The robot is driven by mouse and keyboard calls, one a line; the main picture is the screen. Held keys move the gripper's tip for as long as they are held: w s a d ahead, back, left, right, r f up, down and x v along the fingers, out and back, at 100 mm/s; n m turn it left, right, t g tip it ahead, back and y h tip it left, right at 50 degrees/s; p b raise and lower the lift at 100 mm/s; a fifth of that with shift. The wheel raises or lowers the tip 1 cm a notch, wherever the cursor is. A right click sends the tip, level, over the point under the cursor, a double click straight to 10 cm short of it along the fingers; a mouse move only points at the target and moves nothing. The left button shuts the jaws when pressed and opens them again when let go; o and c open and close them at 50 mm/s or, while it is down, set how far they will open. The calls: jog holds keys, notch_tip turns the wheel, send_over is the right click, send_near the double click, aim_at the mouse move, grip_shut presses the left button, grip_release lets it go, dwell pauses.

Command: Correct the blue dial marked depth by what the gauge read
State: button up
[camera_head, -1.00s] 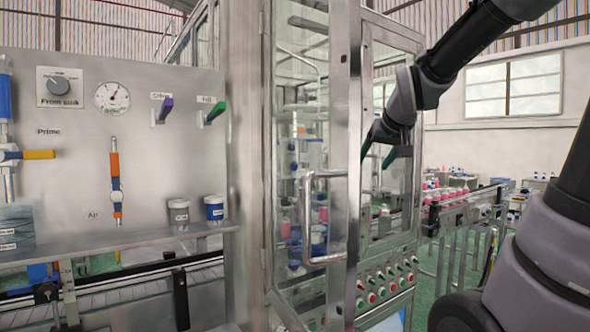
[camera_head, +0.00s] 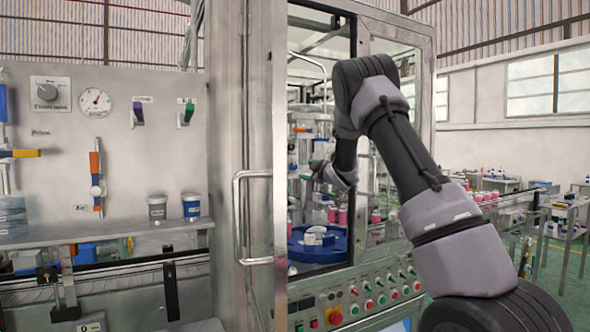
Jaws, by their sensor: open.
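I cannot make out a blue dial marked depth in the head view. My gripper (camera_head: 322,170) is open, small and partly hidden by my own arm. It is at the machine cabinet's opening, in front of the pale fittings inside. A blue round table (camera_head: 318,252) with white pieces on it lies below my gripper, inside the cabinet.
A steel door frame with a handle (camera_head: 250,216) stands left of the opening. A row of coloured buttons (camera_head: 368,302) runs below it. Pink cans (camera_head: 376,217) stand behind my arm.

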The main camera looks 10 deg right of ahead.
aim_at(294, 167)
jog(key=x, duration=1)
jog(key=shift+w+a, duration=0.15)
jog(key=shift+w, duration=0.15)
grip_shut()
